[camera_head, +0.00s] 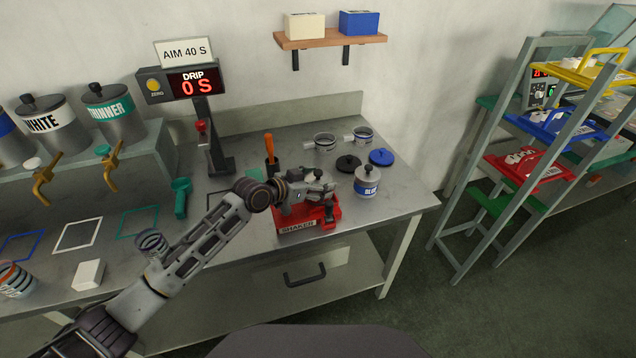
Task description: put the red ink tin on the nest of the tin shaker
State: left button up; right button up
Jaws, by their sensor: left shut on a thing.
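The red tin shaker (296,229), marked SHAKER, stands near the front edge of the steel bench. My left gripper (312,190) is over the shaker and shut on a grey metal tin (318,174), seemingly the red ink tin. Only part of the tin's top shows; its label is hidden. The gripper covers the nest, so I cannot tell whether the tin rests in it or is held just above. My right gripper is not in view.
A blue-labelled tin (367,183) stands close right of the shaker. Behind it lie a black lid (348,163) and a blue lid (381,157). An orange-handled tool (269,147) and the drip stand (219,150) are behind left.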

pick_arm(q)
jog(key=o, duration=1.3)
jog(key=shift+v, duration=6)
